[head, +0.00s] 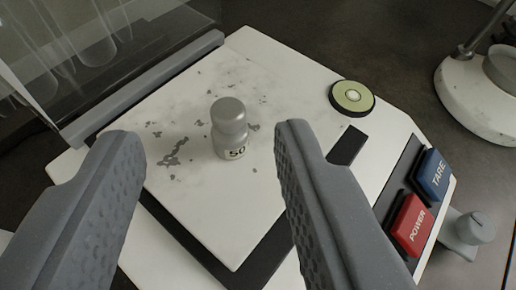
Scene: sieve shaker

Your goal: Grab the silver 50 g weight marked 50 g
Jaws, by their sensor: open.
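The silver weight (230,128) stands upright on the pan of a white balance (215,205). It has a rounded knob on top and a "50" marking low on its front. My gripper (200,140) is open, with one grey textured finger on each side of the picture. The weight lies ahead of the fingertips, between them in the picture and somewhat closer to the right one. I see no finger touching it. Nothing hides the weight.
The balance has a round green bubble level (352,97), a red POWER button (409,224) and a blue TARE button (434,175) on the right. Clear glassware (95,45) stands behind a transparent panel at upper left. A white round base (475,95) is at upper right.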

